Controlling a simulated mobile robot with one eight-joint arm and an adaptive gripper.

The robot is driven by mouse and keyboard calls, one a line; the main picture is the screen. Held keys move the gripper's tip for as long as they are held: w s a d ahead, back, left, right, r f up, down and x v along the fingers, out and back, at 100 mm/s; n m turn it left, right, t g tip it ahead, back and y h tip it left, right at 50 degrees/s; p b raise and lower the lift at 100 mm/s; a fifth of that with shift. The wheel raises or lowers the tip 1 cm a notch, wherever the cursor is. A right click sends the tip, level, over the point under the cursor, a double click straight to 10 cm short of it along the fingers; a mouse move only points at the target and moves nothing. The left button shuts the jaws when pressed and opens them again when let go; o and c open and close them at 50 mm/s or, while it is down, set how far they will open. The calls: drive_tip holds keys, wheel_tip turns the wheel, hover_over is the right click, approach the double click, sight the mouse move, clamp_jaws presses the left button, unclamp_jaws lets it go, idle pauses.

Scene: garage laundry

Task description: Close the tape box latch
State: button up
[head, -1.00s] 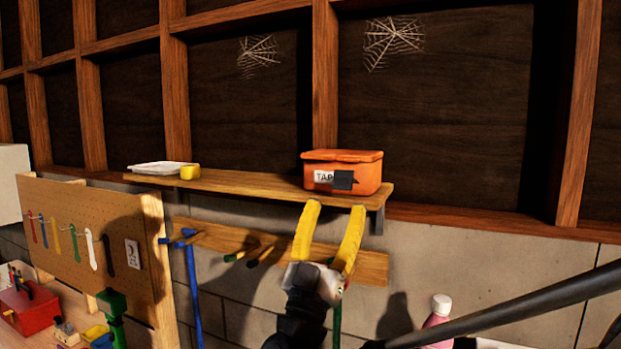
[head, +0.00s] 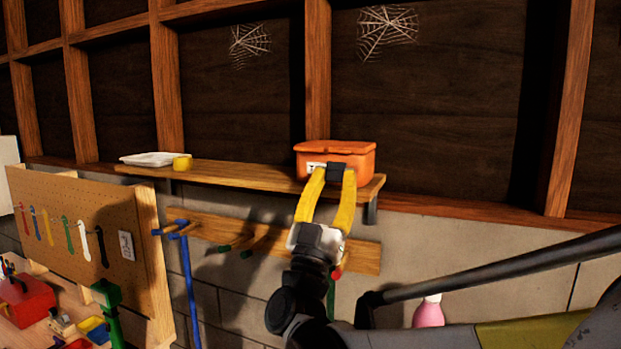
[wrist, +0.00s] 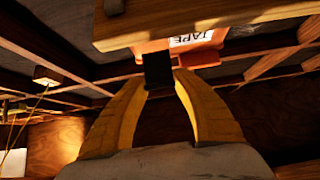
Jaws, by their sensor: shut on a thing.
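The orange tape box (head: 362,163) sits on the right end of the wooden wall shelf, with its lid down. Its black latch (head: 335,172) is at the front, beside the partly covered white label. My gripper (head: 334,176) reaches up from below, with its yellow fingertips on either side of the latch. In the wrist view the latch (wrist: 158,72) is pinched between the fingertips (wrist: 159,80), and the box (wrist: 205,55) shows behind, with its TAPE label upside down. Whether the latch is engaged on the lid cannot be told.
The shelf (head: 235,178) also holds a white tray (head: 152,159) and a yellow tape roll (head: 182,162) at its left. A peg rail (head: 205,228) runs below it. A pegboard (head: 85,205) with hanging tools stands left. A pink bottle (head: 428,315) is low at right.

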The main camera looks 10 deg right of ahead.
sight(345, 154)
drive_tip(key=shift+r, duration=0.15)
drive_tip(key=shift+r+g+y+p, duration=0.4)
drive_tip(key=shift+r+g+p, duration=0.25)
drive_tip(key=shift+p, duration=0.6)
drive_tip(key=r+g+y+p, duration=0.1)
drive_tip(key=g+p, duration=0.1)
drive_tip(key=p, duration=0.1)
drive_tip(key=shift+w+p, duration=0.1)
drive_tip(key=shift+p, duration=0.2)
drive_tip(key=p, duration=0.1)
drive_tip(key=g+y+p, duration=0.1)
drive_tip(key=r+g+y+p, duration=0.1)
drive_tip(key=p, duration=0.1)
drive_tip(key=shift+w+d+g, duration=0.25)
drive_tip(key=shift+w+d+r+g+y+p, duration=0.15)
drive_tip(key=shift+g+y+p, duration=0.25)
drive_tip(key=shift+p, duration=0.25)
drive_tip(key=shift+w+d+r+g+y+p, duration=0.15)
drive_tip(key=shift+g+y+p, duration=0.15)
drive_tip(key=shift+g+p, duration=0.3)
drive_tip(key=shift+f, duration=0.15)
drive_tip(key=o, duration=1.2)
drive_tip(key=shift+w, duration=0.1)
